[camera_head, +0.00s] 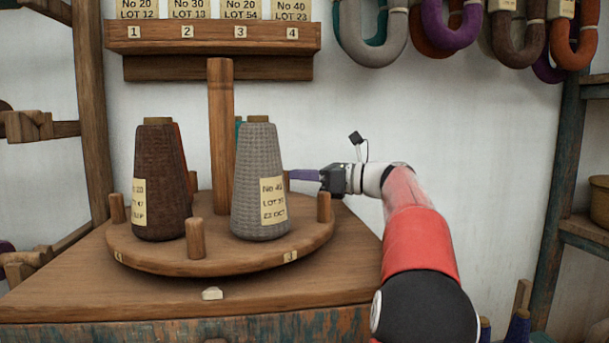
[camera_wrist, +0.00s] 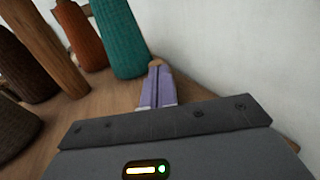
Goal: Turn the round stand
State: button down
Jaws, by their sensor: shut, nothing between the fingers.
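The round stand (camera_head: 215,267) is a wooden disc with upright pegs, a tall centre post (camera_head: 221,120) and number tags on its rim. A brown yarn cone (camera_head: 160,180) and a grey yarn cone (camera_head: 258,170) stand at its front; orange and teal cones are mostly hidden behind them. My gripper (camera_head: 291,174) is shut and empty, at the stand's right side behind the grey cone. In the wrist view its purple fingers (camera_wrist: 155,68) point toward the foot of the teal cone (camera_wrist: 119,40), beside the orange cone (camera_wrist: 82,36). I cannot tell whether they touch a peg.
The stand sits on a wooden table (camera_head: 335,277) with a small pale pointer (camera_head: 212,293) at its front. A numbered rack (camera_head: 210,37) with lot cards hangs above. Yarn hanks (camera_head: 450,25) hang at upper right. White wall lies close behind my gripper.

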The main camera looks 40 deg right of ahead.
jog(key=shift+n+g+y, duration=0.4)
jog(key=shift+n+y, duration=0.1)
jog(key=shift+y, duration=0.2)
jog(key=w+p, duration=0.1)
jog(key=w, duration=0.1)
jog(key=w+a+p, duration=0.1)
jog(key=w+p, duration=0.2)
jog(key=w, duration=0.1)
jog(key=shift+w+a+p, duration=0.15)
jog(key=shift+a+p, duration=0.15)
jog(key=shift+p, duration=0.05)
jog(key=shift+w+a, duration=0.15)
jog(key=shift+w, duration=0.1)
jog(key=shift+s, duration=0.1)
jog(key=v, duration=0.7)
jog(key=shift+s+d, duration=0.2)
jog(key=shift+d, duration=0.15)
